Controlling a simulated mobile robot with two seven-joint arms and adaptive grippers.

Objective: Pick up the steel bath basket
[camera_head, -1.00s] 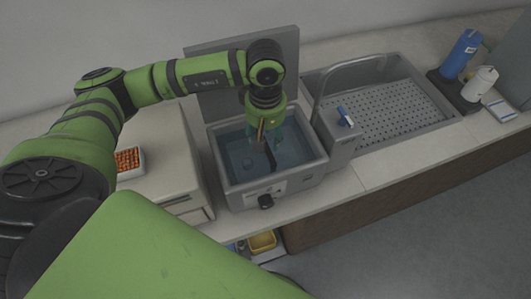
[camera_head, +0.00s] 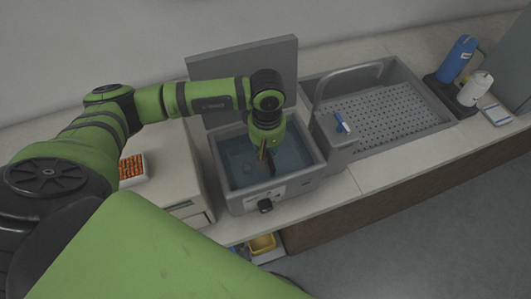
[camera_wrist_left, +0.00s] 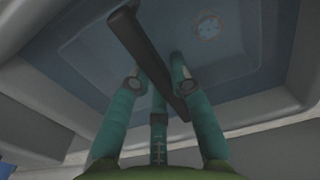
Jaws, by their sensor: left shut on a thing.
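The grey water bath (camera_head: 232,205) stands open on the bench and holds bluish water. My left gripper (camera_head: 268,160) reaches down into it from above. In the left wrist view, its teal fingers (camera_wrist_left: 160,88) are shut on a long black bar, the handle of the steel bath basket (camera_wrist_left: 137,40), which slants between them. In the head view the handle is a small dark shape (camera_head: 272,168) below the gripper. The basket's steel body cannot be made out. My right gripper is not in view.
The bath's grey lid (camera_head: 240,75) stands upright behind it. A beige instrument (camera_head: 170,165) with a tray of orange items (camera_head: 132,168) is on the left. A sink with a perforated tray (camera_head: 385,115), a blue bottle (camera_head: 458,58) and a white bottle (camera_head: 475,88) are on the right.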

